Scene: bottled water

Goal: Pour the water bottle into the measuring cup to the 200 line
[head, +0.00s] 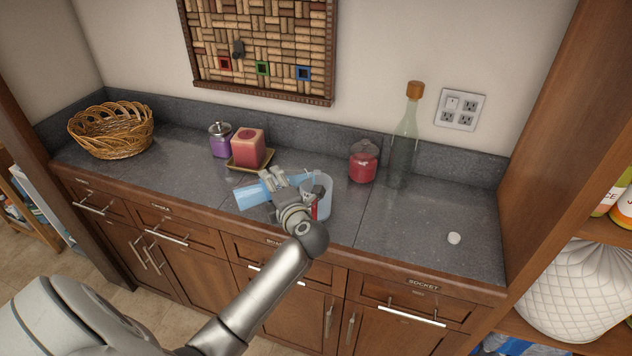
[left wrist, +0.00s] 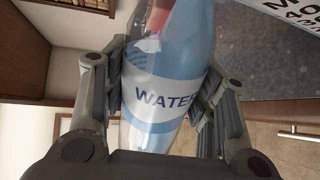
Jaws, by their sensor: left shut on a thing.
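My left gripper (head: 276,186) is above the middle of the counter and is shut on a pale blue water bottle (head: 252,194). In the left wrist view the bottle (left wrist: 165,90) sits between both fingers (left wrist: 165,105), its "WATER" label facing the camera. In the head view the bottle lies strongly tilted, and its right part is hidden behind the gripper. A clear measuring cup (head: 322,191) with red markings stands just right of the gripper, partly covered by it. The bottle's mouth and the water level in the cup cannot be made out. My right gripper is not in view.
A red candle on a tray (head: 248,149), a purple jar (head: 220,143), a red jar (head: 362,163) and a tall corked bottle (head: 404,145) stand behind. A wicker basket (head: 112,133) is far left. A small white cap (head: 454,238) lies on the clear right counter.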

